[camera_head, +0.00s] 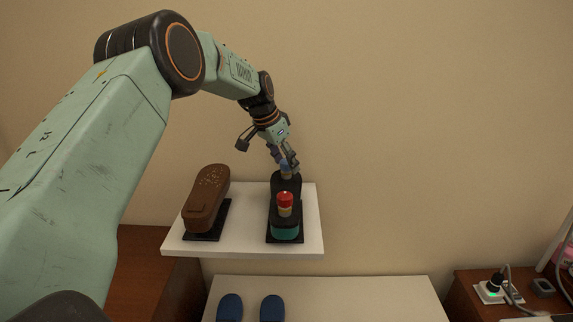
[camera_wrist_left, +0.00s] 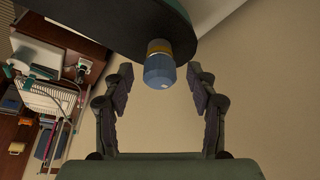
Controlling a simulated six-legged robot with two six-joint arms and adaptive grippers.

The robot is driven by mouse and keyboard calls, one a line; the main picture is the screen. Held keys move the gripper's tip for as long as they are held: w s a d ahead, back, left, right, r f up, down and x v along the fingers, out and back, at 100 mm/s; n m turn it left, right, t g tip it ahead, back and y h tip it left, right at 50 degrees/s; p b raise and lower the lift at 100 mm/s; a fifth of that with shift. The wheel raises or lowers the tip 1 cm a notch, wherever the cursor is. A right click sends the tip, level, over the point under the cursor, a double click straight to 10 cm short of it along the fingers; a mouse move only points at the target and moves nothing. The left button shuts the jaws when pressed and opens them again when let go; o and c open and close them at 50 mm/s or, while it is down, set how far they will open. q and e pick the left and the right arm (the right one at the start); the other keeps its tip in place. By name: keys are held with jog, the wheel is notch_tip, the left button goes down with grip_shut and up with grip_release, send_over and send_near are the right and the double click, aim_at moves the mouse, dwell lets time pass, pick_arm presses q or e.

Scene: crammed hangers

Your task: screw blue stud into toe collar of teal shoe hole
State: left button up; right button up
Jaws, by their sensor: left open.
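The teal shoe (camera_head: 286,232), dark on top with a teal end towards me, stands on a black base on the white shelf. A red stud (camera_head: 285,197) sits on a pale collar at its near part. At its far end the blue stud (camera_head: 285,166) is partly hidden by my left gripper (camera_head: 289,164). In the left wrist view the blue stud (camera_wrist_left: 159,73) sits at a brass collar (camera_wrist_left: 159,47) on the shoe's dark surface (camera_wrist_left: 110,12). My left gripper (camera_wrist_left: 160,80) is open, one finger on each side of the stud, with gaps visible. The thread is hidden.
A brown shoe (camera_head: 207,197) on a black base stands left of the teal shoe. The white shelf (camera_head: 245,245) has a beige wall behind it. Below are a white surface (camera_head: 350,298) with blue slippers (camera_head: 272,307) and a brown cabinet with a socket (camera_head: 496,289).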

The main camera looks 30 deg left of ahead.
pick_arm(q)
jog(key=v, duration=1)
jog(key=shift+r, duration=0.25)
jog(key=shift+s, duration=0.2)
jog(key=shift+d+f, duration=0.1)
